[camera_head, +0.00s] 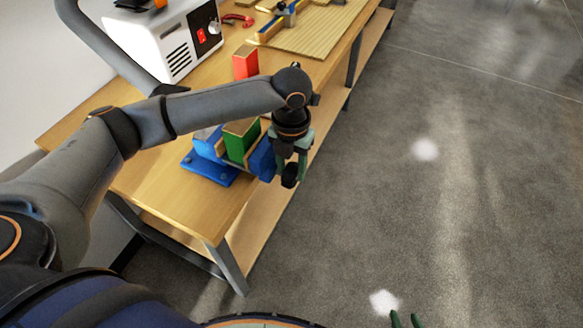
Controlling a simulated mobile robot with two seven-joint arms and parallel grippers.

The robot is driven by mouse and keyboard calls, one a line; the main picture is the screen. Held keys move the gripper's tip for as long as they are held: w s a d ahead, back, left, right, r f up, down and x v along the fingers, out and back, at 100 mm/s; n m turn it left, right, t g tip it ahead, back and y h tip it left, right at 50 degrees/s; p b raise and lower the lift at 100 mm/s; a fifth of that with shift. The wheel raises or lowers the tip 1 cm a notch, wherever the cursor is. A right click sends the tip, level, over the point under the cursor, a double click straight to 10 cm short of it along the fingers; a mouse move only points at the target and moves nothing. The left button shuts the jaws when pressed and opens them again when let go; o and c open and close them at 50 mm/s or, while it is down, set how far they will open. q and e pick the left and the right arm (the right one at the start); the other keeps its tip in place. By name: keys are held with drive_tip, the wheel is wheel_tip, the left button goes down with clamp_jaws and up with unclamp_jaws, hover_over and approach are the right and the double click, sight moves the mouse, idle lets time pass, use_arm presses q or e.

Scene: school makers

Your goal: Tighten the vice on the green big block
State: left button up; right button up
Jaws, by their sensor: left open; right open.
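The blue vice (210,173) sits on the near part of the wooden workbench, by its right edge. The green big block (237,147) stands upright between the vice jaws, partly hidden by my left forearm. My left gripper (288,169) points down at the bench's right edge, just right of the vice. It is open, its fingers on either side of a dark knob-like part (290,181), which looks like the vice handle. I cannot tell whether they touch it. My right gripper (405,320) shows only its green fingertips at the bottom edge, open and empty over the floor.
A red block (245,62) stands behind my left arm. A white machine (165,42) with a red switch stands at the back left. A ribbed wooden board (310,38) and a red clamp (238,19) lie farther back. The floor (450,180) at right is clear.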

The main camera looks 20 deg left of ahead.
use_arm(q)
drive_tip(key=shift+f, duration=0.2)
clamp_jaws()
idle(0.3)
